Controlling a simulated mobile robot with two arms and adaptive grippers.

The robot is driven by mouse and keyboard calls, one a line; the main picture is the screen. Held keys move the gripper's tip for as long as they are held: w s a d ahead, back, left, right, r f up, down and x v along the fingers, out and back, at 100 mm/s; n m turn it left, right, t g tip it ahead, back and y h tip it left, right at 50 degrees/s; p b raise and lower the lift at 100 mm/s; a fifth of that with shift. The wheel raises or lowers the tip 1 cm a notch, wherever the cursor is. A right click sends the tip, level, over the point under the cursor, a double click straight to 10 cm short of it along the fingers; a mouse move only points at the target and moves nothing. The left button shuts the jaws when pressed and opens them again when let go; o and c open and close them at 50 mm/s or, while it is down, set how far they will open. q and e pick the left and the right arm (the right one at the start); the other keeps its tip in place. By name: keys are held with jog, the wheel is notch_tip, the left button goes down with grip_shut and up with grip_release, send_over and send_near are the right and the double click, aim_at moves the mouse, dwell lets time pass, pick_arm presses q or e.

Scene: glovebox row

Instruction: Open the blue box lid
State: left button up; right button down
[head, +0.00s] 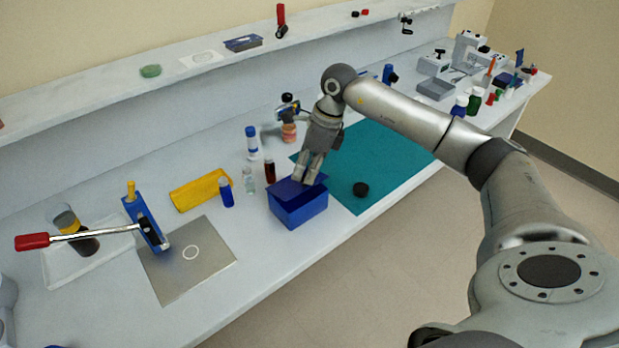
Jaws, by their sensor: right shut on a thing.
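The blue box (300,211) stands near the front edge of the bench, beside the teal mat. Its darker blue lid (287,189) lies over the top and looks slightly tilted; how far it stands open is hard to tell. My right gripper (306,181) points down from above, with its fingertips at the lid's back right part. It is shut on the lid, and the fingers hide part of it. My left gripper is not in view.
A black round cap (360,189) lies on the teal mat (385,160) right of the box. Small bottles, including a dark red one (270,170), stand close behind the box. A yellow rack (200,191) and a grey plate (190,262) are to the left.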

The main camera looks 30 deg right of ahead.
jog(key=c, duration=2.2)
grip_release()
jog(key=shift+w+a+r, duration=0.1)
jog(key=shift+w+r, duration=0.2)
jog(key=shift+w, duration=0.05)
jog(key=o, duration=0.9)
jog(key=shift+w+f, duration=0.2)
jog(key=shift+f, duration=0.15)
jog(key=shift+c, duration=0.2)
jog(key=shift+w+a, duration=0.4)
jog(key=shift+a, duration=0.1)
jog(key=v, duration=1.2)
jog(key=shift+s+d, duration=0.1)
